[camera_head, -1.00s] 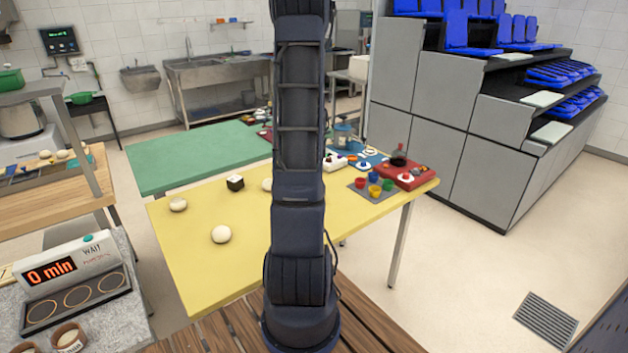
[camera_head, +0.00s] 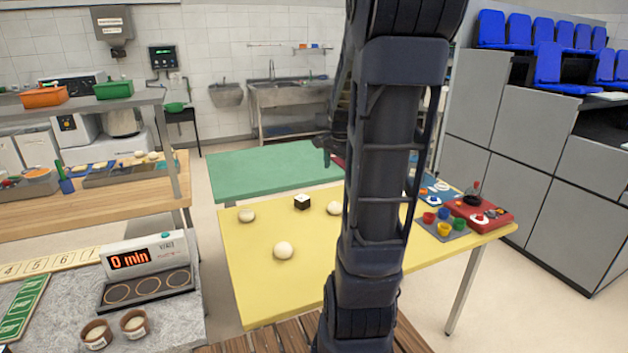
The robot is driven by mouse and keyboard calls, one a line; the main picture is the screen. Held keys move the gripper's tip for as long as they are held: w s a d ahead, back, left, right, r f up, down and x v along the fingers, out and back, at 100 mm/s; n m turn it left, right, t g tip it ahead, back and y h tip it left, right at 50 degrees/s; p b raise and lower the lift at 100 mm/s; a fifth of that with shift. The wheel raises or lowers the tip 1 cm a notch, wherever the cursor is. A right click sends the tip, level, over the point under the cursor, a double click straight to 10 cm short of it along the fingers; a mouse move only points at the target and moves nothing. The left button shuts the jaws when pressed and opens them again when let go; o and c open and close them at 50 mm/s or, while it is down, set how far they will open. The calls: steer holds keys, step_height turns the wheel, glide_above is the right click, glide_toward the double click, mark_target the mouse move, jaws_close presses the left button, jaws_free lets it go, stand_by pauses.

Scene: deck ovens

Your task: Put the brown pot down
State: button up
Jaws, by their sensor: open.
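Two small brown pots with pale labels stand upright on the grey stone counter at the lower left, one at the left (camera_head: 96,334) and one at the right (camera_head: 134,323). They are close together in front of the timer device. I cannot tell which one the task means. My arm hides part of the gripper.
A timer (camera_head: 145,260) reading "0 min" has a plate with three rings (camera_head: 147,288). Number strips lie left of it. The green table (camera_head: 270,170) looks mostly clear.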

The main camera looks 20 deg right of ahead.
steer(key=s+a+r+n+t, duration=0.1)
steer(key=s+a+r+n, duration=0.2)
steer(key=s+a+n, duration=0.4)
steer(key=s+a+r+n+t, duration=0.1)
steer(key=s+a+r+n, duration=0.2)
steer(key=s+a+n, duration=0.4)
steer(key=shift+s+a+t+y, duration=0.3)
steer(key=shift+s+a, duration=0.4)
steer(key=shift+s, duration=0.3)
steer(key=shift+o, duration=0.5)
steer(key=shift+w, duration=0.1)
